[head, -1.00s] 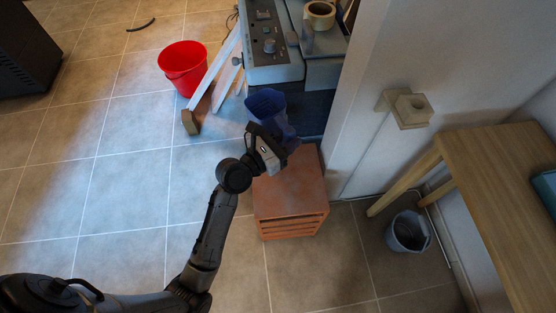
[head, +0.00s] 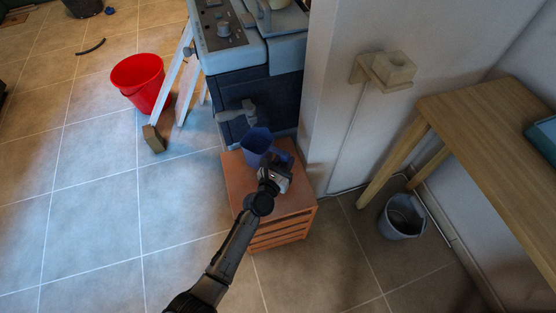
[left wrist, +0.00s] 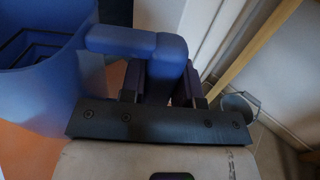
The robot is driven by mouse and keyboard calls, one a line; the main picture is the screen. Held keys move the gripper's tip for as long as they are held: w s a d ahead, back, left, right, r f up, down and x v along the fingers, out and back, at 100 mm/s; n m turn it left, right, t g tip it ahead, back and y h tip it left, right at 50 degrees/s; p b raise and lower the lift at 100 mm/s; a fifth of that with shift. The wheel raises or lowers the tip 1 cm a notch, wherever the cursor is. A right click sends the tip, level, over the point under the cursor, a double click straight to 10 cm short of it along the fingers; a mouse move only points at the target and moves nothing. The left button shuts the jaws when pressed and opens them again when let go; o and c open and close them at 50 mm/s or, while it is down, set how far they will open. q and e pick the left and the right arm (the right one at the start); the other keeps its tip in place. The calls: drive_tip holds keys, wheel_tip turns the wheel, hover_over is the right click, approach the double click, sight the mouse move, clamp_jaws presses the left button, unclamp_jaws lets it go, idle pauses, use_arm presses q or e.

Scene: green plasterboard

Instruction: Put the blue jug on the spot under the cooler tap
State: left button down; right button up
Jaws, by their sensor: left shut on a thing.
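The blue jug (head: 256,147) is upright at the orange slatted crate (head: 240,183), over the back of its top. I cannot tell whether it rests on the crate or hangs just above it. My left gripper (head: 275,166) is shut on the jug's handle. The left wrist view shows the handle (left wrist: 138,44) between the fingers and the jug's open body (left wrist: 45,75) at the left. The grey tap (head: 236,112) sticks out from the dark blue cooler front (head: 270,97), just behind and left of the jug. The spot under the tap is not distinguishable. My right gripper is not in view.
A white wall edge (head: 314,110) rises close to the crate's right. A grey bucket (head: 402,217) stands by the wooden table (head: 490,150).

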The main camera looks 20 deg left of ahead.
use_arm(q)
drive_tip(key=w+a+f+b, duration=0.1)
drive_tip(key=w+f+b, duration=0.1)
drive_tip(key=b, duration=0.1)
drive_tip(key=w+a+f+b, duration=0.1)
drive_tip(key=w+f+b, duration=0.1)
drive_tip(key=f+b, duration=0.1)
drive_tip(key=w+a+f+b, duration=0.1)
drive_tip(key=w+f+b, duration=0.1)
drive_tip(key=b, duration=0.1)
drive_tip(key=shift+w+f, duration=0.2)
drive_tip(key=shift+w, duration=0.1)
drive_tip(key=shift+f+b, duration=0.4)
drive_tip(key=shift+b, duration=0.1)
drive_tip(key=shift+r, duration=0.1)
